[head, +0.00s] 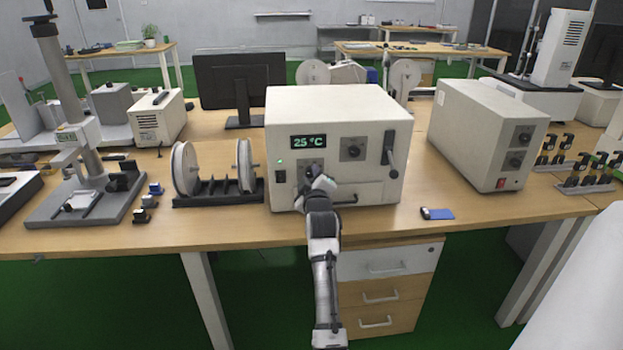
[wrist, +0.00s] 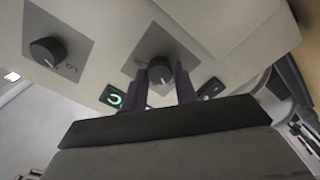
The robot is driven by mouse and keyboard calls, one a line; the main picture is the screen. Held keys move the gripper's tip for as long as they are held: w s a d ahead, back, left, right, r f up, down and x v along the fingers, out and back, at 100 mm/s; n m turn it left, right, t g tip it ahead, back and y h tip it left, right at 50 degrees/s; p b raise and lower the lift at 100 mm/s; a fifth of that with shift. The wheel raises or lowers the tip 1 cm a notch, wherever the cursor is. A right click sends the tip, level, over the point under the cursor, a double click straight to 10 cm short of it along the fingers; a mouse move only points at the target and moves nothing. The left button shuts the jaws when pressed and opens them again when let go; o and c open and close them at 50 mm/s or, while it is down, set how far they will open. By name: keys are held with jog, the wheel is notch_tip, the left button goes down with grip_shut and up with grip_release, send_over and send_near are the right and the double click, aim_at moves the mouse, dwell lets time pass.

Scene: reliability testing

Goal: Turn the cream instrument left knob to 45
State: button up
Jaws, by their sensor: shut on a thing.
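The cream instrument (head: 335,105) stands on the middle of the wooden bench, its display (head: 308,141) reading 25 °C. Its left knob (head: 312,170) is partly hidden behind my gripper (head: 320,182) in the head view. In the wrist view the dark left knob (wrist: 159,69) sits between the two fingertips of my gripper (wrist: 160,78), which is shut on it. The knob's pointer angle is too small to read. The right knob (head: 352,150) is free; it also shows in the wrist view (wrist: 47,51).
A lever (head: 389,155) is on the instrument's right front. A spool rack (head: 215,190) stands close on the left, and another cream box (head: 485,130) stands on the right. A small blue object (head: 437,213) lies near the bench's front edge. A drawer unit (head: 385,290) is below.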

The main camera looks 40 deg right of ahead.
jog(key=m+b, duration=0.1)
jog(key=m, duration=0.3)
jog(key=shift+f, duration=0.1)
jog(key=m, duration=0.4)
jog(key=shift+m, duration=0.4)
jog(key=m+p, duration=0.1)
jog(key=m, duration=0.3)
jog(key=shift+d+m+p, duration=0.1)
jog(key=shift+m+p, duration=0.2)
jog(key=shift+m, duration=1.6)
jog(key=o, duration=1)
jog(key=shift+c, duration=0.2)
